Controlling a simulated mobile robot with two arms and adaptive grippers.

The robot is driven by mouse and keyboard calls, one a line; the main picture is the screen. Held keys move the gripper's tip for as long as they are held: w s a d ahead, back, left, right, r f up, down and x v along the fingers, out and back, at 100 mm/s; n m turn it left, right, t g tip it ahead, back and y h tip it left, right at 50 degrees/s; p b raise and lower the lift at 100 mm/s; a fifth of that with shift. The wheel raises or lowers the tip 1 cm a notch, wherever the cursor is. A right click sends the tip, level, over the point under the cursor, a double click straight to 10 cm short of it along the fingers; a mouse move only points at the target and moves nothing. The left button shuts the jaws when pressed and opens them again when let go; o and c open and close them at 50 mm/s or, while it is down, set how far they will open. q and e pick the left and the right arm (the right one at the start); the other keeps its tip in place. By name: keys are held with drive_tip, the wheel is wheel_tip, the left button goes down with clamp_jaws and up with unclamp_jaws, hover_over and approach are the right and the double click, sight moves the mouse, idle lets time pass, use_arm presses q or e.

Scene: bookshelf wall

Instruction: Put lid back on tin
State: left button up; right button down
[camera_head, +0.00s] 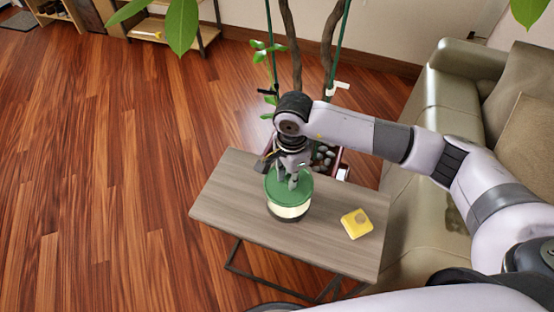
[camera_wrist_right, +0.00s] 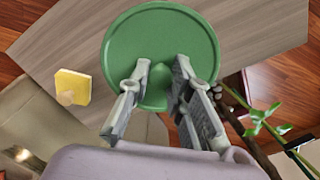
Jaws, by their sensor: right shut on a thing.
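The green round lid (camera_head: 276,192) is at the top of the tin (camera_head: 289,212), which has a cream band and a dark base. The tin stands upright on a small grey wood-topped table (camera_head: 237,190). My right gripper (camera_head: 291,182) reaches down from above and is shut on the lid's knob. The right wrist view shows the lid (camera_wrist_right: 150,35) face-on, with the fingers (camera_wrist_right: 158,88) on both sides of its green knob; the lid hides the tin there. I cannot tell whether the lid is fully seated or slightly raised. My left gripper is not in view.
A yellow block with a round tan spot (camera_head: 357,223) lies on the table, right of the tin; the wrist view shows it too (camera_wrist_right: 72,87). A potted plant with pebbles (camera_head: 323,157) stands behind the table. A sofa (camera_head: 440,95) is at the right. The table's left end is clear.

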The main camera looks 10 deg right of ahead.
drive_tip(key=shift+s+d+f, duration=0.1)
drive_tip(key=shift+f, duration=0.05)
drive_tip(key=shift+f+b, duration=1)
drive_tip(key=shift+f, duration=0.85)
drive_tip(key=shift+f+b, duration=1.2)
drive_tip(key=shift+f, duration=0.15)
drive_tip(key=shift+b, duration=0.45)
drive_tip(key=shift+f+b, duration=0.15)
drive_tip(key=shift+b, duration=0.2)
drive_tip(key=shift+b, duration=0.3)
